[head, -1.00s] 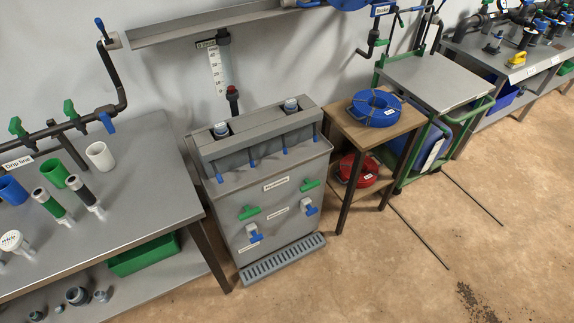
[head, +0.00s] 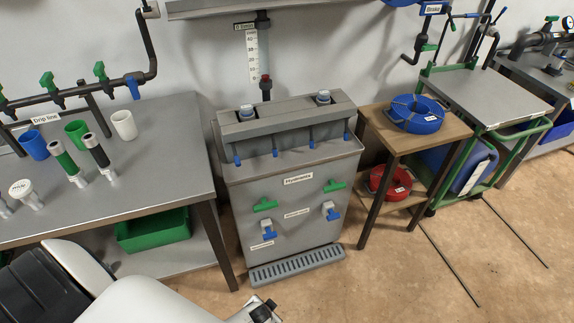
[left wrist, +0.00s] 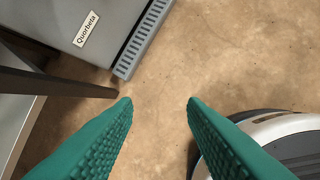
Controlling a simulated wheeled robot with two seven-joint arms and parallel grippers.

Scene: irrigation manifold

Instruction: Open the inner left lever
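The grey cabinet (head: 290,208) stands in the middle of the head view. Along the front of its raised top hangs a row of small blue levers; the inner left one (head: 275,152) is second from the left and points down. Green handles (head: 265,204) and blue taps (head: 268,232) sit on the front panel below. My left arm comes in at the bottom left, its end (head: 262,310) low in front of the cabinet. In the left wrist view my left gripper (left wrist: 160,103) has its teal fingers wide apart, with only floor between them. My right gripper is not in view.
A metal bench (head: 165,120) with cups and fittings stands left, a green bin (head: 153,230) beneath it. A wooden stand (head: 440,128) with blue and red hose coils is right of the cabinet. A drain grate (head: 297,267) juts out at its foot. Floor on the right is mostly clear.

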